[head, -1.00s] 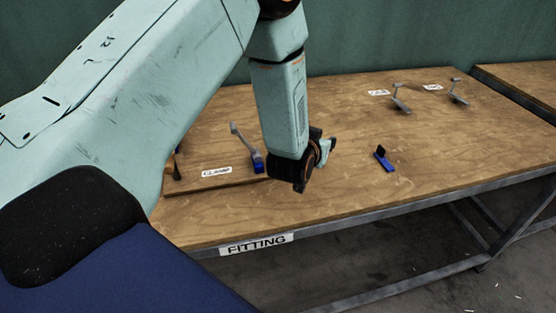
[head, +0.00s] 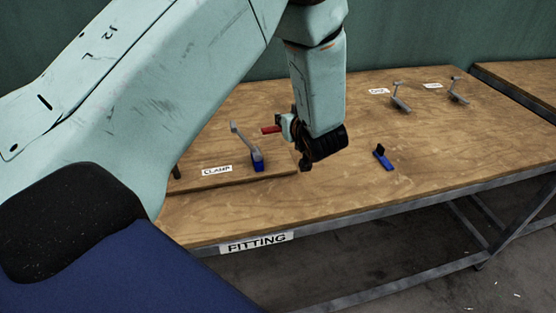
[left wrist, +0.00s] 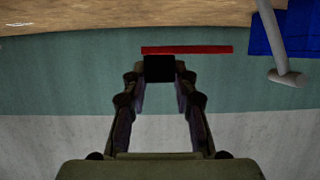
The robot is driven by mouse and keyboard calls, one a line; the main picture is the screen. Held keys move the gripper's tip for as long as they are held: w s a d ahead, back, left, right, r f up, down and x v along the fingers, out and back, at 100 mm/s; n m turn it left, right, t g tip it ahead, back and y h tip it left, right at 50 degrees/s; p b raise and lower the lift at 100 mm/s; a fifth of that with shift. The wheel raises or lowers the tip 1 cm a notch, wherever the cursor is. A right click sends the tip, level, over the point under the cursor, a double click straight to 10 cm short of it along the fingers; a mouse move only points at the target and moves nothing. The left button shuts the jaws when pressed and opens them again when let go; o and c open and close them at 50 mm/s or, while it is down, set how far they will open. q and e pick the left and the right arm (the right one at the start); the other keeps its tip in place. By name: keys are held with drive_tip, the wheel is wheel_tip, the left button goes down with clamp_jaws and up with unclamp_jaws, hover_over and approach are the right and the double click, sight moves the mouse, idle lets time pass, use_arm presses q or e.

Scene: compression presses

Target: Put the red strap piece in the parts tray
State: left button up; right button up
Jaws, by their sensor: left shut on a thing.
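The red strap piece (head: 271,129) is a thin flat bar. My left gripper (head: 288,127) is shut on it and holds it near the clamp, with the strap sticking out to the left in the head view. In the left wrist view the strap (left wrist: 205,49) lies crosswise at the fingertips of my left gripper (left wrist: 160,70), with more of its length to the right. A dark block shows between the fingertips there. I see no parts tray in either view. My right gripper is out of view.
The clamp (head: 257,160), blue with a raised grey lever, stands on a low board beside the CLAMP label (head: 217,170). A blue piece with a dark upright part (head: 383,158) sits to the right. Grey levers (head: 400,98) stand at the back right. The wooden table (head: 440,140) has free room between.

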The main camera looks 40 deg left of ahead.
sight(287, 160)
use_arm(q)
wheel_tip(287, 160, down, 9)
drive_tip(key=shift+r+b, duration=0.15)
drive_tip(key=shift+b, duration=0.3)
drive_tip(key=shift+f, duration=0.5)
drive_tip(key=shift+f, duration=0.2)
drive_tip(key=o, duration=0.9)
drive_tip(key=shift+o, duration=0.2)
drive_tip(key=shift+d+b, duration=0.1)
drive_tip(key=shift+b, duration=0.2)
